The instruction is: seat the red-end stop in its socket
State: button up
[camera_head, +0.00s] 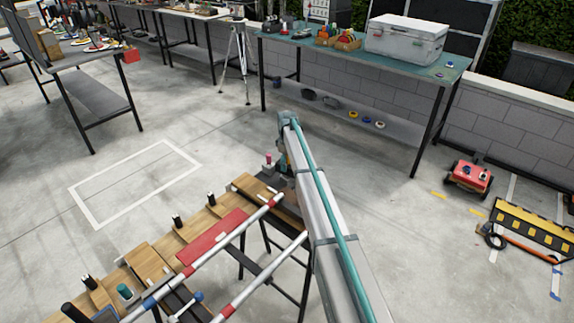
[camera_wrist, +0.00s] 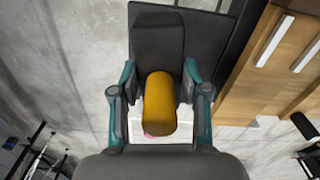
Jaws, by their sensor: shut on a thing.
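In the wrist view, my gripper (camera_wrist: 157,82) has its fingers on both sides of a yellow-orange cylinder (camera_wrist: 160,103) and is shut on it. I take this cylinder to be the stop. A small pinkish-red patch shows at its near end. A dark block (camera_wrist: 158,45) lies just beyond it; I cannot tell whether they touch. In the head view, my arm largely hides my gripper (camera_head: 284,162) at the far end of the wooden bench. I cannot make out the socket.
Striped rails (camera_head: 243,227) run along the wooden bench (camera_head: 170,243). A red plate (camera_head: 214,236) and several dark upright pegs sit there. A teal-topped table (camera_head: 345,62) with a white cooler stands behind. A red cart (camera_head: 468,178) is at right.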

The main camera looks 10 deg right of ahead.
jog(key=shift+r, duration=0.35)
jog(key=shift+r+p, duration=1.15)
jog(key=shift+r, duration=1.25)
jog(key=shift+r, duration=0.15)
jog(key=shift+r+p, duration=1.6)
jog(key=shift+r, duration=2.05)
jog(key=shift+r, duration=0.1)
